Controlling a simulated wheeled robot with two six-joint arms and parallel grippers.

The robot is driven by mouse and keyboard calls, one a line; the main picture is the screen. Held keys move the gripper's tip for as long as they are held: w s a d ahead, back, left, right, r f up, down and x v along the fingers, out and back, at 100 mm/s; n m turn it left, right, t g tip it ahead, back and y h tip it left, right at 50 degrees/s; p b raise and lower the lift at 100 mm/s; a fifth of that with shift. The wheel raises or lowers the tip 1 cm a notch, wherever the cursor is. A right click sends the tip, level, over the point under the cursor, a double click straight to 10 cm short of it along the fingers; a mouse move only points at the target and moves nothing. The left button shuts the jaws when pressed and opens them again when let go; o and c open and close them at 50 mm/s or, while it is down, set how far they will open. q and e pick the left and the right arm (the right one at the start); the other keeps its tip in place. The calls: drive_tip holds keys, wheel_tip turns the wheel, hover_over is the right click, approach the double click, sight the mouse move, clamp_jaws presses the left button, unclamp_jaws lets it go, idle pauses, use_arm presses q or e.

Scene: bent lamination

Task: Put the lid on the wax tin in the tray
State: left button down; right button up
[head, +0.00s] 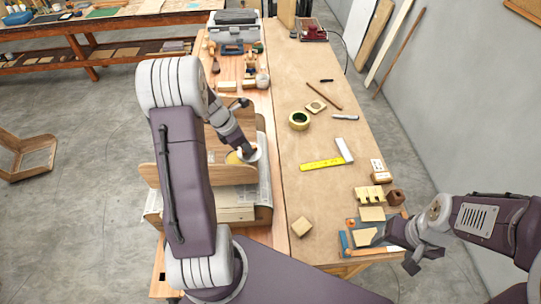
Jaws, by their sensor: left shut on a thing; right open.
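My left gripper (246,149) is shut on a pale round piece (255,155) that looks like the lid. It is at the right end of the bent wooden form on the bench. A small yellow round patch (233,157), perhaps the wax in the open tin, shows just left of the lid, partly hidden by my gripper. I cannot tell whether the lid touches it.
The bent wooden form (215,173) stands partly behind my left arm. The bench middle is mostly clear.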

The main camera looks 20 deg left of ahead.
use_arm(q)
drive_tip(key=shift+s+a+r+n+p, duration=0.7)
drive_tip(key=shift+a+r+p, duration=0.2)
drive_tip(key=shift+a+r, duration=1.05)
drive_tip(key=shift+y, duration=0.3)
drive_tip(key=f+b, duration=0.4)
drive_tip(key=shift+s+a+f+b, duration=0.15)
drive_tip(key=shift+s+a+b, duration=0.1)
drive_tip(key=shift+b, duration=0.1)
drive_tip(key=shift+w+d+f, duration=0.1)
drive_tip(key=shift+w+f, duration=0.05)
drive_tip(key=shift+a, duration=0.3)
drive_tip(key=shift+d+f, duration=0.3)
use_arm(e)
drive_tip(key=shift+d+f, duration=0.25)
drive_tip(key=shift+f, duration=0.7)
use_arm(q)
drive_tip(key=shift+a+f, duration=0.1)
drive_tip(key=shift+a, duration=0.05)
use_arm(e)
drive_tip(key=shift+a, duration=0.1)
